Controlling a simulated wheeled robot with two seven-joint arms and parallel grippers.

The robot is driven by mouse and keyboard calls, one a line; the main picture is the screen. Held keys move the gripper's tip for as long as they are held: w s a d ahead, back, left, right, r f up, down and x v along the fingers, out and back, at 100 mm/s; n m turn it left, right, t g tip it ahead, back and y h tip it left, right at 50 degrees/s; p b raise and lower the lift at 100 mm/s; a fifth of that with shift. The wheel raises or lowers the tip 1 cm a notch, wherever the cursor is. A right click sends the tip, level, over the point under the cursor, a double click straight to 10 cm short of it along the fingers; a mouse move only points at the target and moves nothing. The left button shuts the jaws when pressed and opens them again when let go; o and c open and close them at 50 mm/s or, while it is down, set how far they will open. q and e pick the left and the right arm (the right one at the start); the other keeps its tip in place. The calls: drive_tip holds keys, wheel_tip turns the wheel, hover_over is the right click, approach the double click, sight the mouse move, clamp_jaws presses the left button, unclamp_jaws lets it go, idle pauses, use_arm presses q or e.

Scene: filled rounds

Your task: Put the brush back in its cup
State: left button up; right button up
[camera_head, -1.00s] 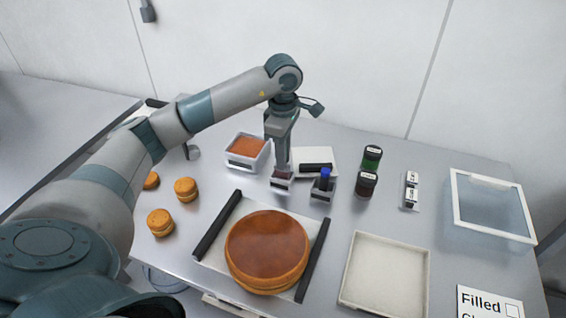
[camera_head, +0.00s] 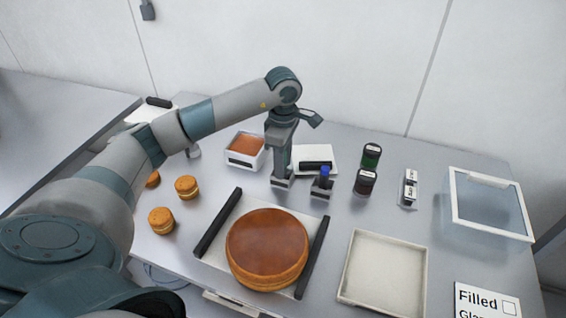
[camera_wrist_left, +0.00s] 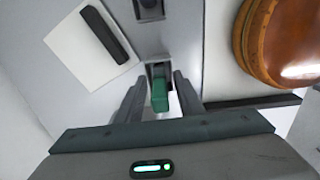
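The brush's green handle (camera_wrist_left: 159,92) stands between the two fingers of my left gripper (camera_wrist_left: 159,88) in the left wrist view. Its lower end is in the small grey cup (camera_head: 283,184), as far as I can see; the bristles are hidden. My left gripper (camera_head: 282,168) points straight down over the cup in the head view. Its fingers are on both sides of the handle, with narrow gaps showing, so it looks open around the brush. My right gripper is out of view.
A tub of orange filling (camera_head: 246,151) is left of the cup. A blue-topped stamp (camera_head: 324,178) stands close on its right, before a white pad (camera_head: 327,154). A large glazed round (camera_head: 267,248) is in front. Dark jars (camera_head: 365,182) and an empty tray (camera_head: 384,268) are right.

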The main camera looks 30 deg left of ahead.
use_arm(q)
drive_tip(key=shift+r, duration=0.35)
wheel_tip(320, 180, up, 10)
drive_tip(key=b, duration=0.3)
drive_tip(key=shift+r+b, duration=0.35)
drive_tip(key=shift+r, duration=0.4)
idle(1.1)
drive_tip(key=shift+a, duration=0.1)
